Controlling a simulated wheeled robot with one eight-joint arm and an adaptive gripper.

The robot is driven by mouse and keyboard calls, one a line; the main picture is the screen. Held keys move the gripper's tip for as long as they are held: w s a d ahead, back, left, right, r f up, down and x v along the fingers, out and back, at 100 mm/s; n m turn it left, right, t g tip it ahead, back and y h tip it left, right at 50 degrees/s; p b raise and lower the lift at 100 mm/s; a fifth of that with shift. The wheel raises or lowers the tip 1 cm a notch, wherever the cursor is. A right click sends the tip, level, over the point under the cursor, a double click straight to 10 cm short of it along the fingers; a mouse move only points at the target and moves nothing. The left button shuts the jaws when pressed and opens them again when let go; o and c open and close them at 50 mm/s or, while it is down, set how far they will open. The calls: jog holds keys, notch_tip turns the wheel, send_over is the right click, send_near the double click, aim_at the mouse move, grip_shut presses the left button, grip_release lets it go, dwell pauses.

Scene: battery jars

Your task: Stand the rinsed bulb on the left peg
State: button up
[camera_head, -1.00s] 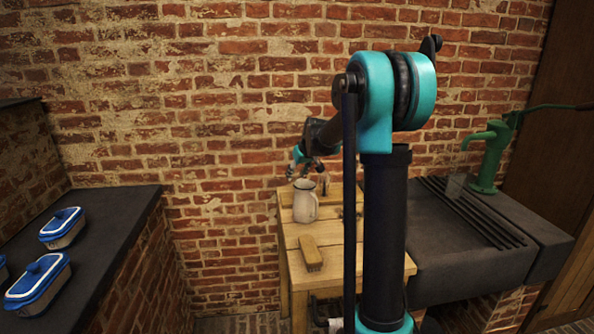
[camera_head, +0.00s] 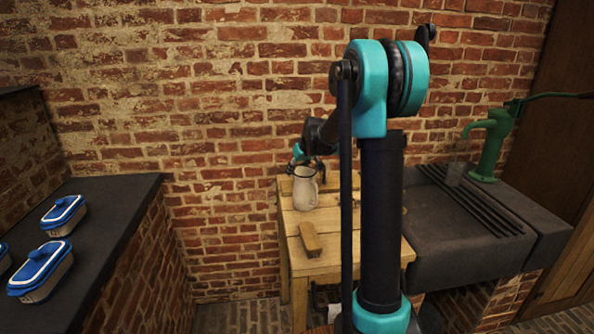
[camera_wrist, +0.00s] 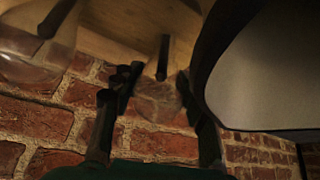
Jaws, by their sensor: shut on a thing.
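My gripper (camera_wrist: 155,92) is shut on a clear glass bulb (camera_wrist: 158,104), which shows between its two fingers in the wrist view. A dark peg (camera_wrist: 163,57) on pale wood appears just above the held bulb; I cannot tell whether they touch. Another dark peg (camera_wrist: 58,16) shows at the upper left, with a second clear glass piece (camera_wrist: 28,58) around or in front of it. In the head view the end of my arm is at the back of the wooden table (camera_head: 291,230), behind a pale jug (camera_head: 305,190), and the bulb cannot be made out.
The jug (camera_wrist: 275,70) looms close on the right in the wrist view. A brush (camera_head: 310,238) lies nearer on the table. A dark stone sink (camera_head: 450,220) with a glass (camera_head: 455,173) and green pump (camera_head: 492,145) is right; blue-lidded dishes (camera_head: 63,215) are left.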

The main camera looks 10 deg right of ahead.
jog(key=o, duration=1)
